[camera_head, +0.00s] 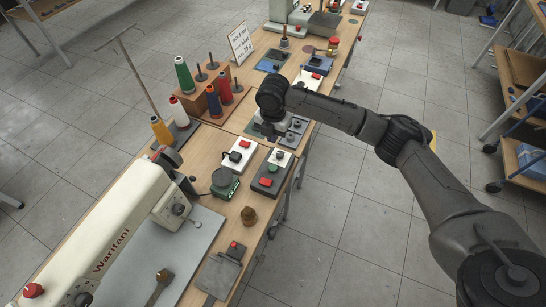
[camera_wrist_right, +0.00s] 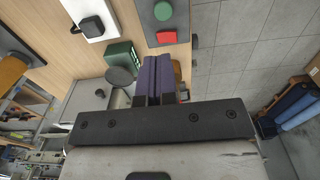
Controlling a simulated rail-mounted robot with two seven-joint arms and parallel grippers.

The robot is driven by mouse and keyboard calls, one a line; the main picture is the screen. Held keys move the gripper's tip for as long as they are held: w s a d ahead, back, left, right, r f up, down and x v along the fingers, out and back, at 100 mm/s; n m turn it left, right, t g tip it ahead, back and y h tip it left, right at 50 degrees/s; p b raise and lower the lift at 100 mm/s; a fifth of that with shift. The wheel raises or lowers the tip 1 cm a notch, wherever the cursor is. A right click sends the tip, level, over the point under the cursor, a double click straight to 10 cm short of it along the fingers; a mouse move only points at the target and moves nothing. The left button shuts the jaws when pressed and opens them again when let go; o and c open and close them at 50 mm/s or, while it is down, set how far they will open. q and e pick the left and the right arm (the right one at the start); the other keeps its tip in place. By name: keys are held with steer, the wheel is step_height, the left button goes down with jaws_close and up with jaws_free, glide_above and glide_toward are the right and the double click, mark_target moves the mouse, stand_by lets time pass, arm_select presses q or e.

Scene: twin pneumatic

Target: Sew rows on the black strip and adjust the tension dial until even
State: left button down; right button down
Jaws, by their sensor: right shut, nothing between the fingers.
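A cream sewing machine (camera_head: 125,225) marked "Warifani" stands at the lower left of the bench in the head view. A dark round knob (camera_head: 178,210) sits on its end face; I cannot tell if it is the tension dial. A dark flat piece (camera_head: 216,277) lies at the bench's near edge; I cannot tell if it is the black strip. My right gripper (camera_head: 271,130) points down over the bench beyond the button boxes, mostly hidden by its wrist. In the wrist view its fingers (camera_wrist_right: 158,64) are shut and empty. My left gripper is out of view.
Near the right gripper are a white box with a black knob (camera_head: 238,155), a grey box with red and green buttons (camera_head: 270,174) and a green box (camera_head: 224,183). Thread spools (camera_head: 184,75) and a sign (camera_head: 240,43) stand to the left. Open floor lies right of the bench.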

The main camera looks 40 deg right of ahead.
mark_target(273, 165)
step_height(273, 165, down, 14)
steer(key=shift+s+a+r+b, duration=0.1)
steer(key=shift+r+b, duration=0.1)
steer(key=shift+b, duration=1)
steer(key=shift+f, duration=0.15)
steer(key=shift+f, duration=0.1)
